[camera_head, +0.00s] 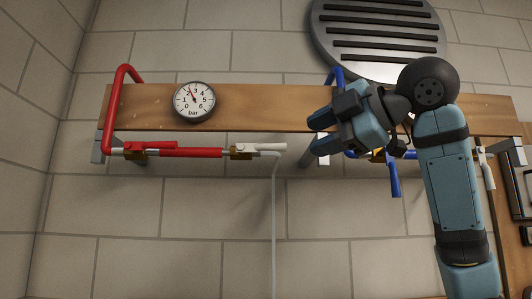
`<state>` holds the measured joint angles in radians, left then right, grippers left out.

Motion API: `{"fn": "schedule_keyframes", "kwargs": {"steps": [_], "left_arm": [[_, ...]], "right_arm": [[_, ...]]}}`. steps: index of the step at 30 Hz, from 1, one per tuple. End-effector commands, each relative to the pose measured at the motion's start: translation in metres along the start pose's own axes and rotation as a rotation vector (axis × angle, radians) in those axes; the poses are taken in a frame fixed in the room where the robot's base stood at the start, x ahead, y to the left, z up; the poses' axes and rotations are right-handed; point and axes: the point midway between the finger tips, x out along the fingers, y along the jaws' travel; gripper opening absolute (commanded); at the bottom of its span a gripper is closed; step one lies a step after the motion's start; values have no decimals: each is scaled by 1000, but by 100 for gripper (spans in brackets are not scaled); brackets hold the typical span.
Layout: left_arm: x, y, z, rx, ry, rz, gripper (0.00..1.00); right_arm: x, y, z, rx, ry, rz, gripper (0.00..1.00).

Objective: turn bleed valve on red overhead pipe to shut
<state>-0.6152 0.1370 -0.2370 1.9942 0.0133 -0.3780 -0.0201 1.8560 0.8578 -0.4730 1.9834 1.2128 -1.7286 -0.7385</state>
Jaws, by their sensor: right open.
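The red pipe (192,153) runs level below a wooden board, with a red lever (150,146) lying along it near its left end. The bleed valve (240,151) sits at the pipe's right end. Its white handle (270,147) points right, in line with the pipe. A thin pale vertical line, a stream or a tube, drops from below the handle. My right gripper (317,132) is open and empty, fingers pointing left, to the right of the white handle and apart from it in the picture. My left gripper is not in view.
The wooden board (260,100) carries a pressure gauge (194,101). A blue pipe (334,76) is partly hidden behind my right gripper; its blue lever (394,178) hangs down. Another pale handle (487,170) hangs at right. A round grille (375,30) is above. The wall below the red pipe is clear.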

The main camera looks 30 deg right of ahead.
Motion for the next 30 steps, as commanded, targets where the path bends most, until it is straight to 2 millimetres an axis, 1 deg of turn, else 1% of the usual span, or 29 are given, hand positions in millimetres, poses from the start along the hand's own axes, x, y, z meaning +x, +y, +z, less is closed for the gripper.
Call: {"fn": "schedule_keyframes", "kwargs": {"steps": [1, 3, 5, 8, 11, 14, 21, 24, 27, 30], "left_arm": [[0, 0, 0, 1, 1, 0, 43], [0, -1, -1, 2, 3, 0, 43], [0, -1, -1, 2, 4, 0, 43], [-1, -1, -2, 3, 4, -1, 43], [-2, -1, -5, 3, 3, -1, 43], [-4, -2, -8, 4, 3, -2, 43], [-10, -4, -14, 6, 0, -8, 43], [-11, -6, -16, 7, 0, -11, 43], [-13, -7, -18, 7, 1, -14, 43], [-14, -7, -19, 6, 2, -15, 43]], "right_arm": [[-14, 6, 0, -12, -4, 15, 42], [-27, 10, -1, -26, -6, 23, 42], [-32, 12, -1, -33, -7, 27, 42], [-30, 14, -2, -37, -7, 26, 42], [-17, 15, -2, -36, -7, 24, 42], [1, 16, -2, -35, -6, 23, 42], [54, 17, -1, -34, -7, 23, 42], [72, 18, -1, -35, -6, 24, 42], [87, 18, -1, -35, -6, 24, 42], [97, 18, -1, -35, -6, 26, 42]]}}
